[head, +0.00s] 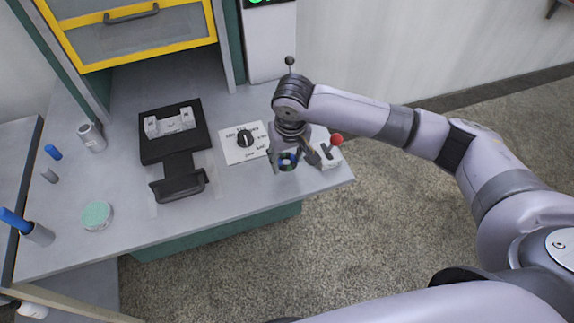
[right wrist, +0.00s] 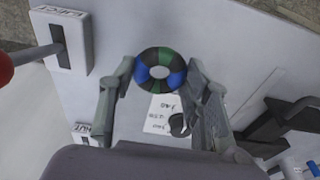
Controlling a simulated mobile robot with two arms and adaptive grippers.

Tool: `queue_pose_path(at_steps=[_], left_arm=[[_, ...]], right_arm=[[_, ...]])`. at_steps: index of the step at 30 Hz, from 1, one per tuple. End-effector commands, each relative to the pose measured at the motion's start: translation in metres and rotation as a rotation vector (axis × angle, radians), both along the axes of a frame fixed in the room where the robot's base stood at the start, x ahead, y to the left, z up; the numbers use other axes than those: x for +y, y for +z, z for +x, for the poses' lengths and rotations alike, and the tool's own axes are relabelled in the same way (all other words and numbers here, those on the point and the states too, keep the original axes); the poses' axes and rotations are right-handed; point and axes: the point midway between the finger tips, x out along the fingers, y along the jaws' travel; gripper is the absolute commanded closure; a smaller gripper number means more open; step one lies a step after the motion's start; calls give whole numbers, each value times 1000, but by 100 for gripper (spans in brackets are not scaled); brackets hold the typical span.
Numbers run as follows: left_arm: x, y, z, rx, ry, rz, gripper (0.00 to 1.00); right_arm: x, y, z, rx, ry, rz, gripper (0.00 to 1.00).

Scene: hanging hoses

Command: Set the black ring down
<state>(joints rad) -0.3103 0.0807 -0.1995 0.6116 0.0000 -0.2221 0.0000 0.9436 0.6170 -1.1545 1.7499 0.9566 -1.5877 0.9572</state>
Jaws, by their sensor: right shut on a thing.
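The ring (head: 287,167) is banded in black, green and blue, not plain black. It is partly hidden by my right gripper (head: 297,158) in the head view, near the bench's right front corner. In the right wrist view the ring (right wrist: 177,78) sits between the fingertips of my right gripper (right wrist: 162,75), its hole facing the camera. The gripper is shut on it. Whether the ring touches the bench top (head: 235,185) cannot be told. My left gripper is not in view.
A lever with a red knob (head: 337,140) stands right of the gripper. A dial panel (head: 245,142) and a black fixture (head: 172,150) lie to the left. A round green-topped tin (head: 97,214) and a grey cylinder (head: 91,137) stand farther left. Bench between tin and fixture is clear.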

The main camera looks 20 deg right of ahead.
Motion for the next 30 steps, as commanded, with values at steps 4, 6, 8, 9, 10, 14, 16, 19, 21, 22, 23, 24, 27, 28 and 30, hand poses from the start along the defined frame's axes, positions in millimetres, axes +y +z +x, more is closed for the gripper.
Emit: queue_pose_path(at_steps=[4,6,8,9,10,14,16,19,21,22,23,24,27,28,30], left_arm=[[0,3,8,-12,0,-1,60],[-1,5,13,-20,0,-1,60],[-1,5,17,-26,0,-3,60],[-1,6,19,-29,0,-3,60],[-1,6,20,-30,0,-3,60],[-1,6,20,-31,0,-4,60],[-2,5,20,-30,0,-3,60],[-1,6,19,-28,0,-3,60],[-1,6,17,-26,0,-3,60],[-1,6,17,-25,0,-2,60],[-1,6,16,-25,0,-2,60],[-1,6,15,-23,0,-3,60],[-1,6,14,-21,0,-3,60],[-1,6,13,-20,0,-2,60],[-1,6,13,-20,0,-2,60]], right_arm=[[0,-22,-1,5,0,-3,78],[0,-31,-1,4,-1,-2,78],[0,-38,-1,2,0,-1,78],[0,-41,-1,2,0,-2,78],[0,-42,-1,1,0,-2,78],[0,-43,0,0,0,-1,78],[0,-42,0,0,0,-1,78],[0,-43,-1,1,0,-1,78],[0,-46,-1,2,0,-1,78],[0,-45,0,1,0,-1,54],[0,-45,0,1,0,-1,52],[0,-45,0,1,0,-1,49],[0,-45,0,1,0,-1,43],[0,-45,0,1,0,-1,41],[0,-45,0,1,0,-1,36]])
